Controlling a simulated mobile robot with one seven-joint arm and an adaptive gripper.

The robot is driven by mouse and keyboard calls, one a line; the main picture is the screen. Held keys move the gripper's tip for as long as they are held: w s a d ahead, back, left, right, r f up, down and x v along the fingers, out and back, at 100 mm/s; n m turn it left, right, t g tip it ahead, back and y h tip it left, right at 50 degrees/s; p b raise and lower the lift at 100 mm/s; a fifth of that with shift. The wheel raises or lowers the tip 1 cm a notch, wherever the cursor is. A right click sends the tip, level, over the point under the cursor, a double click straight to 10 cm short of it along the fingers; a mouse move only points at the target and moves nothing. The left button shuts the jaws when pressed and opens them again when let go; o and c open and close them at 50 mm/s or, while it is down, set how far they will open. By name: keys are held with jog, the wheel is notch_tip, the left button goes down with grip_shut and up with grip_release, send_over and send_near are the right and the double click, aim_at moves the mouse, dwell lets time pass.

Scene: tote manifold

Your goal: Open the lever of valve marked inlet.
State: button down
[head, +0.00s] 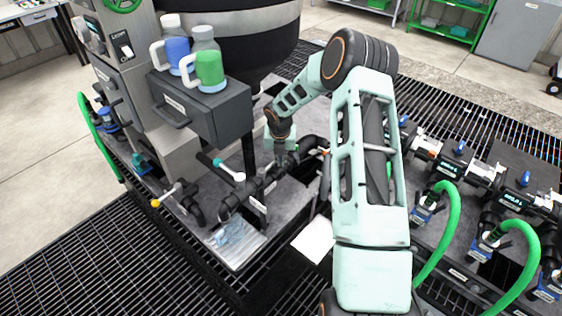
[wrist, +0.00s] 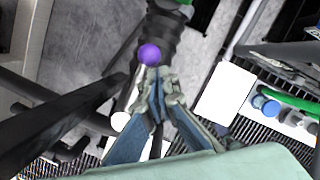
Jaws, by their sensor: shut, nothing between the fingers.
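In the wrist view, my gripper (wrist: 158,82) is shut and empty. Its fingertips are just below a purple ball (wrist: 149,54) in the picture; I cannot tell whether they touch. A silver-white rod (wrist: 126,105) runs below the ball, partly hidden by the fingers. In the head view, my gripper (head: 279,161) points down over the black pipework in the middle of the skid.
Black pipes (head: 228,203) run beneath my gripper. A dark grey box (head: 215,112) bearing two jugs (head: 207,66) stands behind and left. A large black tank (head: 250,45) is behind my arm. Green hoses (head: 444,235) and several blue-handled valves are at right.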

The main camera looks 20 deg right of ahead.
jog(key=d+v, duration=0.1)
jog(key=v, duration=1)
jog(key=shift+s+a+r, duration=0.2)
jog(key=shift+a+r, duration=0.05)
jog(key=shift+a, duration=0.2)
